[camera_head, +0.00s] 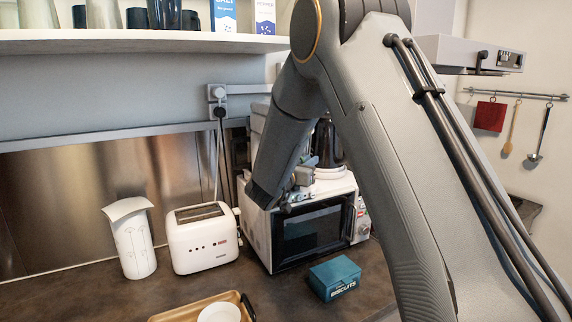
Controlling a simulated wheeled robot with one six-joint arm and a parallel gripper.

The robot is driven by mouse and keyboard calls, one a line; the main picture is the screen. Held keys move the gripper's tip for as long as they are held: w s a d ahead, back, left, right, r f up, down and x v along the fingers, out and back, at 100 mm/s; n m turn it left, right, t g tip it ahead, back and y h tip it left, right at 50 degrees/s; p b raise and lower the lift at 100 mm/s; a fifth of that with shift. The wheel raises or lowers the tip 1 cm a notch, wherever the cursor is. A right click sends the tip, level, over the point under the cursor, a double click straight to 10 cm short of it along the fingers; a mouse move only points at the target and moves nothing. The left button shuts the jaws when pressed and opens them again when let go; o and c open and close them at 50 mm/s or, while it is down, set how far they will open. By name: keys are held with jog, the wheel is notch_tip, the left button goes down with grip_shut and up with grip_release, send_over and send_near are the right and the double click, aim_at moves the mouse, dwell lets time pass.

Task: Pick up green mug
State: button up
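I cannot make out a green mug in the head view. My arm crosses the middle and right of the picture and hides part of the counter and the top of the microwave. My gripper (301,182) is partly hidden by my own arm, in front of the microwave's upper edge. Its fingers are too small and covered to tell whether they are open or shut. A small teal-grey patch shows beside it, but I cannot tell what it is.
A microwave (313,236) stands on the counter, with a dark kettle (328,143) on top. A teal biscuits box (335,279) sits in front. A white toaster (202,241), a white jug (134,246) and a tray (180,315) with a white dish (220,313) are left. A shelf (130,44) overhangs.

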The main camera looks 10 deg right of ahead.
grip_shut()
jog(key=shift+r, duration=0.2)
dwell(1.6)
